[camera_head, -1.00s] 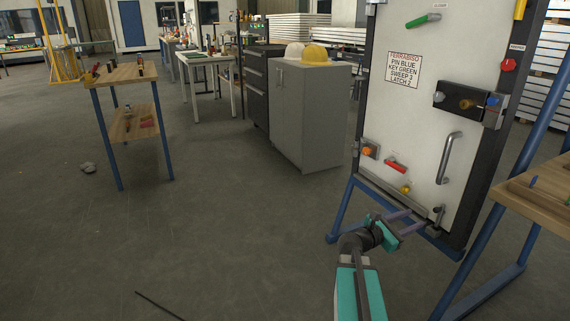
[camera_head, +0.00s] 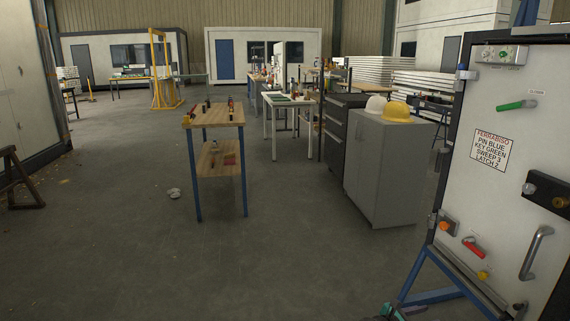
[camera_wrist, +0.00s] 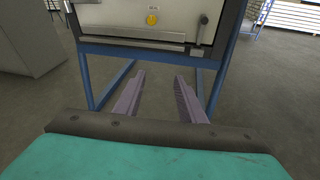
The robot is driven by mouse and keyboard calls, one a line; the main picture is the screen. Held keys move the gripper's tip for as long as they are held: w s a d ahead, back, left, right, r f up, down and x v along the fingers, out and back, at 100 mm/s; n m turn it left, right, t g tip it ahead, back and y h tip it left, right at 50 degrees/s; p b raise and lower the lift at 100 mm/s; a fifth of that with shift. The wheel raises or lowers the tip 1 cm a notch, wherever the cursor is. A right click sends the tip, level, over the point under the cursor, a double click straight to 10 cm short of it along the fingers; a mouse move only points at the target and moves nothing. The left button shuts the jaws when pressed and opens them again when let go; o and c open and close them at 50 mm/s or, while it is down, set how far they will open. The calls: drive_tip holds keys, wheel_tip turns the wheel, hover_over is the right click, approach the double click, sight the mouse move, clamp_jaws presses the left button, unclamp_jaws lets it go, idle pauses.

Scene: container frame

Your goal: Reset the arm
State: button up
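My gripper (camera_wrist: 160,76) is open and empty in the wrist view, its two grey fingers apart with floor between them. Ahead of it is the lower edge of the white panel (camera_wrist: 142,32) on its blue stand (camera_wrist: 88,80). In the head view, only a bit of my teal arm shows at the bottom edge, near the foot of the stand; the fingers cannot be made out there. The white panel (camera_head: 505,190) stands at the right with a green handle (camera_head: 515,105), a red handle (camera_head: 473,249), a metal pull handle (camera_head: 535,253) and a printed label (camera_head: 490,150).
A grey cabinet (camera_head: 385,175) with a yellow helmet (camera_head: 397,112) and a white helmet (camera_head: 376,103) stands left of the panel. A wooden-topped table (camera_head: 215,117) with blue legs holds small tools. The floor at the front left is clear.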

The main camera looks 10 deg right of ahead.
drive_tip(key=s+a+f+m+g+y+p, duration=0.25)
drive_tip(key=s+a+f+p, duration=0.35)
drive_tip(key=a, duration=0.4)
drive_tip(key=s+a+f+m+g+y+p, duration=0.15)
drive_tip(key=s+a+f+y+p, duration=0.35)
drive_tip(key=a, duration=0.5)
drive_tip(key=s+a+f+m+g+y+p, duration=0.1)
drive_tip(key=s+a+f+m+g+y, duration=0.1)
drive_tip(key=s+a+m, duration=0.5)
drive_tip(key=s+a+f+m+g+y+p, duration=0.2)
drive_tip(key=s+a+f+m+y, duration=0.2)
drive_tip(key=a, duration=0.9)
drive_tip(key=s+m+y, duration=0.1)
drive_tip(key=s+m, duration=0.2)
drive_tip(key=s, duration=0.2)
drive_tip(key=shift+a+m, duration=0.15)
drive_tip(key=shift+m, duration=0.25)
drive_tip(key=shift+f+y, duration=0.1)
drive_tip(key=shift+y, duration=0.15)
drive_tip(key=shift+c, duration=0.7)
